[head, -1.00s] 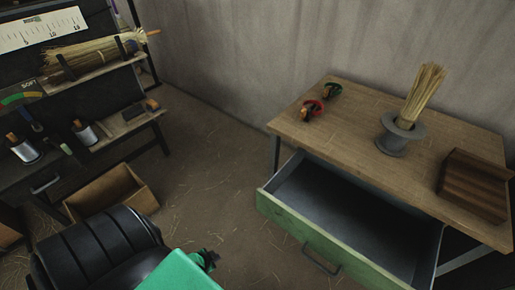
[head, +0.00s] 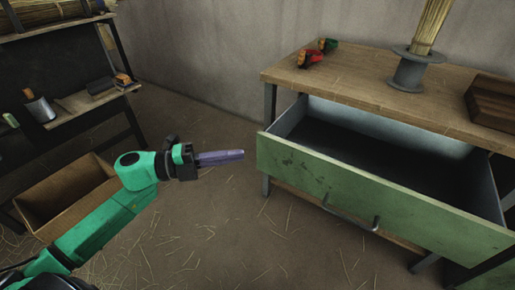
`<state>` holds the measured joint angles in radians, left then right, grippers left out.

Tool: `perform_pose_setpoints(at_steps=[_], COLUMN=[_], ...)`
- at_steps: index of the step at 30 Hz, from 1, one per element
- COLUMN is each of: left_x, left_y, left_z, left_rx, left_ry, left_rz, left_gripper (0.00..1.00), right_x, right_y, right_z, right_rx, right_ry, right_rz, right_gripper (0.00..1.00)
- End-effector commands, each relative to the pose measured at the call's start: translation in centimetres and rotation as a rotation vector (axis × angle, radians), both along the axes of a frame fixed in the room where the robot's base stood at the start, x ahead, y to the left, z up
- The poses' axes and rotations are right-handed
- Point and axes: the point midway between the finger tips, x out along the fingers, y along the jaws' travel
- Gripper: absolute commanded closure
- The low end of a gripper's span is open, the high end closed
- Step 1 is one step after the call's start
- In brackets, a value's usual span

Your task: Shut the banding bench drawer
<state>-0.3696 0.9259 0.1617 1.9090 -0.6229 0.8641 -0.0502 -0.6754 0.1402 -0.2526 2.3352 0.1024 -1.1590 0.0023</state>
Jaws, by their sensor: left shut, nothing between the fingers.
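The banding bench drawer (head: 375,192) has a scuffed green front and stands pulled well out from under the wooden bench top (head: 370,92). Its dark inside shows and looks empty. A dark bar handle (head: 352,222) is on the lower part of the drawer front. My left gripper (head: 241,155) is shut and empty, its fingers pointing right. In the picture it is just left of the drawer's left front corner, with a gap between them. My right gripper is not in view.
A cardboard box (head: 75,195) is on the left floor. Straw-strewn floor (head: 250,240) is clear before the drawer.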

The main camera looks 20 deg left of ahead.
Motion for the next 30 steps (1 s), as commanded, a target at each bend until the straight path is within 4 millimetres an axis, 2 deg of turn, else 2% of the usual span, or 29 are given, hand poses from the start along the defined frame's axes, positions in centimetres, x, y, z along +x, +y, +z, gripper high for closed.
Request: perform_pose_setpoints(at_steps=[5, 13, 30], left_x=[2.0, 5.4, 6.2], left_y=[-3.4, -4.1, -4.3], left_z=[0.0, 0.0, 0.0], left_rx=[0.000, -0.003, -0.002], left_ry=[-0.007, -0.002, 0.000], left_rz=[-0.001, 0.004, 0.003], left_gripper=[1.00, 1.00, 1.00], right_x=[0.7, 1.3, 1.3], right_y=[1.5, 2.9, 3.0], right_z=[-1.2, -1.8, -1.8], right_rx=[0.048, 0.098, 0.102], right_ry=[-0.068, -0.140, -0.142], right_rz=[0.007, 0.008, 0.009], right_gripper=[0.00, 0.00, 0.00])
